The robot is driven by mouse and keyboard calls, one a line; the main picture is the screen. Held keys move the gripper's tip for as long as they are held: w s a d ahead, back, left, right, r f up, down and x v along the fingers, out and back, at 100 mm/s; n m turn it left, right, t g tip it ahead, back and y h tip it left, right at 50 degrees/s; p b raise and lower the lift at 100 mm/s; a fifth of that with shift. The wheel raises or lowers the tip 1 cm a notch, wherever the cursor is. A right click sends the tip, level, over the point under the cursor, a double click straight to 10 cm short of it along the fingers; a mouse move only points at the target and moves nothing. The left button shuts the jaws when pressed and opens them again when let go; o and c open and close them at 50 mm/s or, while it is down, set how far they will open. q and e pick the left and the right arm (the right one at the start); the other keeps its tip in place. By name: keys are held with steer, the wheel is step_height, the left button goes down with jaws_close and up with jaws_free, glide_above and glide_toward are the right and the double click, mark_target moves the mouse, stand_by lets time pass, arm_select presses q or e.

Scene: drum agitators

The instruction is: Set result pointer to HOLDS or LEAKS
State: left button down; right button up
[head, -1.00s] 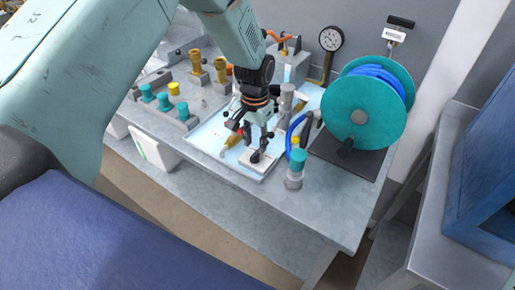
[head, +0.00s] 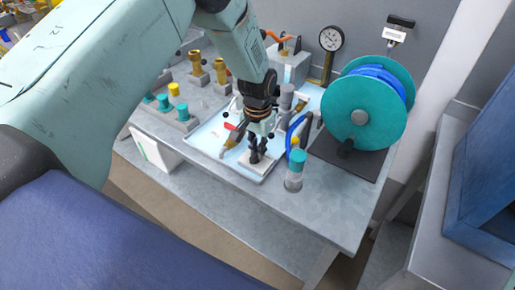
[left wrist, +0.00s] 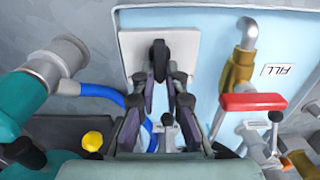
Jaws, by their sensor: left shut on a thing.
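The result pointer (left wrist: 159,58) is a small black piece on a white plate (left wrist: 185,48), seen at the top middle of the left wrist view. The plate also shows at the front corner of the light blue tray in the head view (head: 245,166). My left gripper (head: 256,158) points down over this plate, its fingers close together. In the left wrist view its fingertips (left wrist: 161,84) are shut on the pointer's near part. The fingers hide part of the pointer. No HOLDS or LEAKS lettering is legible. My right gripper is not in view.
A red-handled brass valve (left wrist: 252,101) stands beside the plate near a FILL label (left wrist: 277,70). A teal-capped fitting (head: 295,170) and a teal hose reel (head: 362,108) stand right of the gripper. The bench front (head: 240,205) is clear.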

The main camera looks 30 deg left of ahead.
arm_select(q)
steer(key=shift+s, duration=0.15)
steer(key=shift+n, duration=0.3)
steer(key=n+p, duration=0.1)
steer(key=n, duration=0.2)
steer(key=shift+s+a, duration=0.1)
steer(key=shift+a, duration=0.1)
steer(key=shift+s+a+f+n+p, duration=0.1)
steer(key=shift+n+p, duration=0.2)
steer(key=shift+n, duration=0.75)
steer(key=shift+a+n+p, duration=0.1)
steer(key=shift+n+p, duration=0.2)
steer(key=shift+n, duration=0.75)
steer(key=c, duration=1.4)
jaws_free()
